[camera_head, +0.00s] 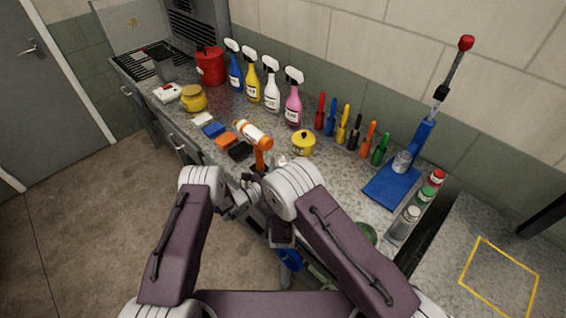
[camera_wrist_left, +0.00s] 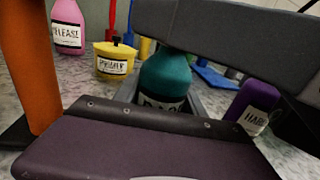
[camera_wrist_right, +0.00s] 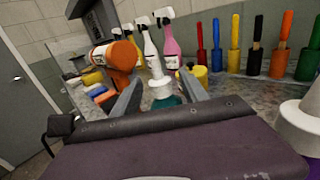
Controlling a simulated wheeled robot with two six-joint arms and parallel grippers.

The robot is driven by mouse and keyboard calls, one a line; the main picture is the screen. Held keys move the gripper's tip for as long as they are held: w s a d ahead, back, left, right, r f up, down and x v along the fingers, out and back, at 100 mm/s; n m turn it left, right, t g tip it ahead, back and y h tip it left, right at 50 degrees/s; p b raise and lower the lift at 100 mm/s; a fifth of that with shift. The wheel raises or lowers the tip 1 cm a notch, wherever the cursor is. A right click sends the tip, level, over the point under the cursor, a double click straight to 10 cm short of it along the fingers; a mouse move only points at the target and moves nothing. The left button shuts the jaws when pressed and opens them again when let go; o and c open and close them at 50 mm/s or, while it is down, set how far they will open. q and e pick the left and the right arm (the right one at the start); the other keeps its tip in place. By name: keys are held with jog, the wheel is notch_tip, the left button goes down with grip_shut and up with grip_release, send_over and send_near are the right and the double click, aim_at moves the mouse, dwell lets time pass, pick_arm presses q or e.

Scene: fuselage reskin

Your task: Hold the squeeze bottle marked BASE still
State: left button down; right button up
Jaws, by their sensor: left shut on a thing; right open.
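The teal squeeze bottle (camera_wrist_left: 166,75) stands in the left wrist view, its label partly hidden behind my wrist. Only the letters "BA" can be partly made out. My left gripper (camera_wrist_left: 160,88) is shut on this bottle, with a grey finger crossing its upper part. In the head view my arms hide most of the bottle.
A purple bottle marked HARD (camera_wrist_left: 254,104) stands close to the right. An orange upright tool (camera_head: 258,137) and a yellow pot (camera_head: 303,145) are near the bottle. Spray bottles (camera_head: 272,88) and coloured-handled tools (camera_head: 342,125) line the back. A blue stand (camera_head: 395,186) is further right.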

jog(key=shift+w, duration=0.65)
grip_shut()
jog(key=m+h, duration=0.2)
jog(key=m+g+h, duration=0.1)
jog(key=h, duration=0.2)
jog(key=shift+a+r+m, duration=0.1)
jog(key=shift+m, duration=0.3)
jog(key=shift+m+g+h, duration=0.3)
jog(key=shift+m+h, duration=0.2)
jog(key=shift+h, duration=0.5)
grip_release()
jog(key=v, duration=0.7)
jog(key=shift+s, duration=0.25)
